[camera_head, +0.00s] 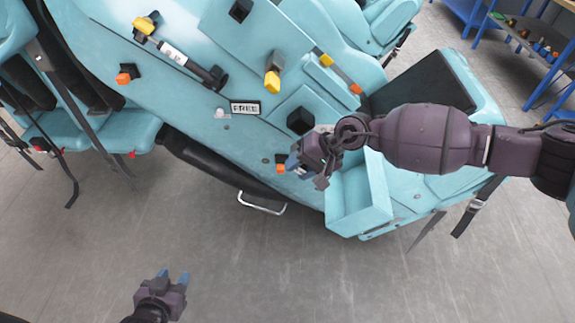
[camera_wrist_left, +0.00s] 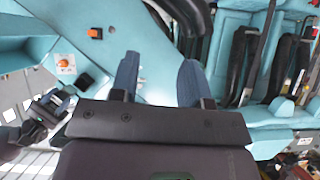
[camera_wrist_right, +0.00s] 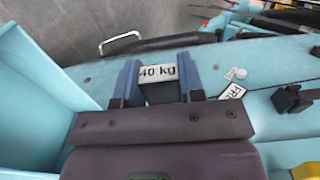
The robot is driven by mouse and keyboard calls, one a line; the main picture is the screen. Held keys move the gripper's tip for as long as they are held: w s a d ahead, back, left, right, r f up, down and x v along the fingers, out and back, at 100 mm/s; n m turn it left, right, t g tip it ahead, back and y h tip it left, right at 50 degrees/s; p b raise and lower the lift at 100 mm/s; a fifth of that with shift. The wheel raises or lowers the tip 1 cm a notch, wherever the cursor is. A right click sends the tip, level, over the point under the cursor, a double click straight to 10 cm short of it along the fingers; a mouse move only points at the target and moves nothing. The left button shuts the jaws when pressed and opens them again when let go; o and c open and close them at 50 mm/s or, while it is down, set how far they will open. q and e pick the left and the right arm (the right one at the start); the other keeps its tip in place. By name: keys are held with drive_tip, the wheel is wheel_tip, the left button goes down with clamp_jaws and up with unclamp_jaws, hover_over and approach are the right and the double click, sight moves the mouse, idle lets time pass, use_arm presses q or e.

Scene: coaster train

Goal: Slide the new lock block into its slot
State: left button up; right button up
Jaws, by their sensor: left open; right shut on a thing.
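My right gripper (camera_head: 298,161) is shut on a dark block with a white "40 kg" label (camera_wrist_right: 158,73). The block sits between its blue fingers in the right wrist view. It is held low over the teal train panel (camera_head: 205,110), beside an open teal bin (camera_head: 357,207). I cannot tell whether the block touches the panel, and I cannot make out its slot. A "FREE" plate (camera_head: 245,107) lies on the panel to the upper left of the right gripper. My left gripper (camera_head: 173,276) is open and empty, low over the floor and apart from the train.
A black cube (camera_head: 300,121) stands on the panel just above the right gripper. Yellow and orange fittings (camera_head: 272,80) stick up further back. A metal handle (camera_head: 262,205) juts from the train's lower edge. Grey floor (camera_head: 110,240) is clear around the left gripper. Blue shelving (camera_head: 540,50) stands far right.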

drive_tip(key=shift+a, duration=0.1)
use_arm(q)
drive_tip(key=shift+d, duration=0.1)
use_arm(e)
drive_tip(key=shift+w+f+b, duration=0.2)
drive_tip(key=shift+w+b, duration=0.8)
drive_tip(key=shift+b, duration=0.25)
drive_tip(key=shift+w+b, duration=1.05)
drive_tip(key=shift+w, duration=0.2)
use_arm(q)
drive_tip(key=shift+d+f+b, duration=0.1)
drive_tip(key=shift+f+b, duration=0.35)
drive_tip(key=shift+f, duration=2)
use_arm(e)
drive_tip(key=shift+w+r, duration=0.2)
drive_tip(key=shift+w, duration=0.45)
use_arm(q)
drive_tip(key=shift+s+f+g+b, duration=0.25)
drive_tip(key=shift+f+b, duration=0.25)
drive_tip(key=shift+f, duration=0.25)
